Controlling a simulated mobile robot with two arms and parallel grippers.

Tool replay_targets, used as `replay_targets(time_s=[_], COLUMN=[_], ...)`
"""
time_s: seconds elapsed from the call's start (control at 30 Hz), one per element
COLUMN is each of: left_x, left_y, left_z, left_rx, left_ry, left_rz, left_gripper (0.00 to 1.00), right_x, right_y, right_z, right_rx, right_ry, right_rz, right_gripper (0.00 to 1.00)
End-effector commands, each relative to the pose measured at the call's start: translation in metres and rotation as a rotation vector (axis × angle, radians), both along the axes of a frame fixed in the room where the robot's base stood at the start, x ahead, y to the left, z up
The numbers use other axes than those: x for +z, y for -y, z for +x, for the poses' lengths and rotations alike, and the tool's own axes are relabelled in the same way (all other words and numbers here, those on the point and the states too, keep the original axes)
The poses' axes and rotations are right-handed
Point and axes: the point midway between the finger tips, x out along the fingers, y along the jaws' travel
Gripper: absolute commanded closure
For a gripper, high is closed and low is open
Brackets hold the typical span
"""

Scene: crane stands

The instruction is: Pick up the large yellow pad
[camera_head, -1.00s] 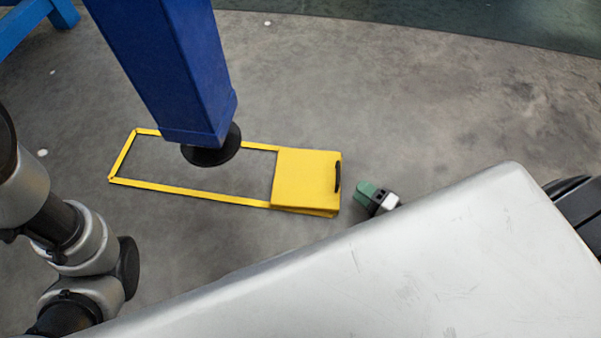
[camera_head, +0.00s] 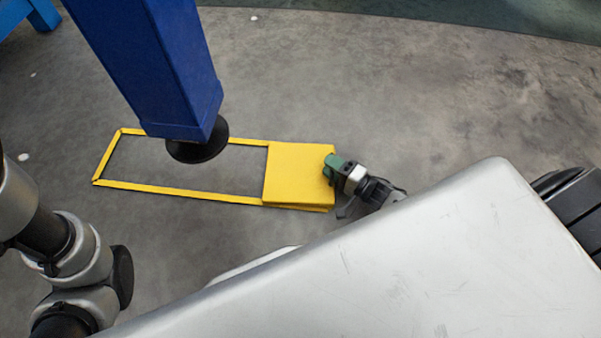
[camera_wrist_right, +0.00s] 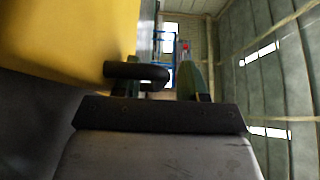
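The large yellow pad (camera_head: 296,174) lies flat on the grey floor at the right end of a yellow rectangular outline. It also fills the upper left of the right wrist view (camera_wrist_right: 60,38). Its black handle (camera_wrist_right: 137,71) shows there, reaching into the space between the green fingers of my right gripper (camera_wrist_right: 160,80). The fingers stand apart, with a gap beside the handle. In the head view my right gripper (camera_head: 333,163) is at the pad's right edge and hides the handle. My left gripper is out of view.
A blue column (camera_head: 165,75) with a round black foot (camera_head: 198,148) comes down over the yellow outline (camera_head: 180,190), left of the pad. A blue stand (camera_head: 40,14) is at the top left.

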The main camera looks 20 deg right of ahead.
Motion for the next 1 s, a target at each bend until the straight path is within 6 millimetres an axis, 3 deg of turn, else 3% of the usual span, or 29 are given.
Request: replay_targets(time_s=[0.03, 0.27, 1.0], left_x=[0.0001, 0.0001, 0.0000], left_y=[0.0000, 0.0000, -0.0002], left_z=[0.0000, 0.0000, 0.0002], left_rx=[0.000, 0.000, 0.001], left_ry=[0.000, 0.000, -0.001], left_rz=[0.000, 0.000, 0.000], left_gripper=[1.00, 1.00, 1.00], right_x=[-0.0001, -0.0003, -0.0010], right_y=[0.0001, 0.0003, 0.0008], right_z=[-0.0003, -0.0005, -0.0007], right_rx=[0.000, 0.000, 0.000], right_ry=[0.000, -0.001, 0.001], right_rz=[0.000, 0.000, -0.008], right_gripper=[0.66, 1.00, 1.00])
